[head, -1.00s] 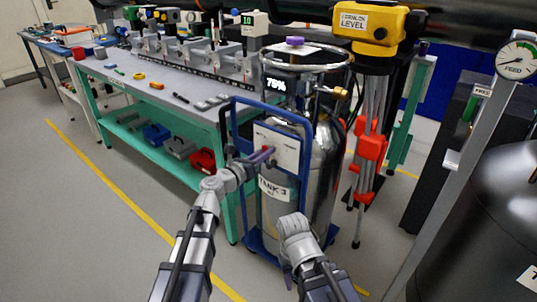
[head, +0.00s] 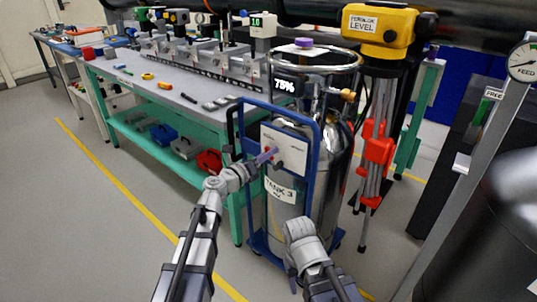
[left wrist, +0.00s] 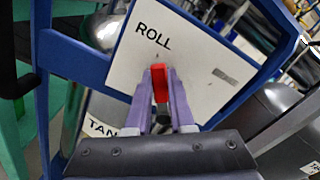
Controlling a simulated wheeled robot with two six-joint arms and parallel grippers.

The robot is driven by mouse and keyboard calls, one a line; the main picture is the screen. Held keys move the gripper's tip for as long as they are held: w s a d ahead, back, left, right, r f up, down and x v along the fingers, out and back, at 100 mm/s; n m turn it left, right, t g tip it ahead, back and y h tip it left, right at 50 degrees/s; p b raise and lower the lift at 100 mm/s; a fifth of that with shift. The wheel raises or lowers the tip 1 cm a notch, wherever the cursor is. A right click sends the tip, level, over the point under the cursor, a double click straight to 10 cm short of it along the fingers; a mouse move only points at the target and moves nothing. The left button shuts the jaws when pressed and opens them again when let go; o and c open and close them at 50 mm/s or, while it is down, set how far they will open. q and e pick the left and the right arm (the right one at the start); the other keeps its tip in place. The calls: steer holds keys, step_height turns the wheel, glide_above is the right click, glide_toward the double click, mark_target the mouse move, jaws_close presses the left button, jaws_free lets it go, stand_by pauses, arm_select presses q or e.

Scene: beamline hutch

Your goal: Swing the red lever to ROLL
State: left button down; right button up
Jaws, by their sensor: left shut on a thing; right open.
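The red lever (left wrist: 160,82) is on a white panel (head: 291,150) on the blue frame in front of the TANK 3 cylinder. My left gripper (head: 268,156) is at the panel, its purple fingers shut on the lever. In the left wrist view the lever lies between the fingertips, just below the printed word ROLL (left wrist: 153,37). My right gripper (head: 292,270) is low in front of the cylinder's frame, apart from the panel. Its fingers are hard to make out, and I see nothing held in it.
The silver cylinder (head: 335,185) stands in a blue frame (head: 317,175). A green-framed bench (head: 190,98) with instruments is behind to the left. A tripod with red clamps (head: 374,150) stands close on the right, under a yellow level (head: 372,24). Open floor lies at left.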

arm_select(q)
steer(key=c, duration=0.8)
jaws_free()
steer(key=v, duration=0.7)
steer(key=shift+s+a, duration=0.25)
steer(key=shift+s, duration=0.05)
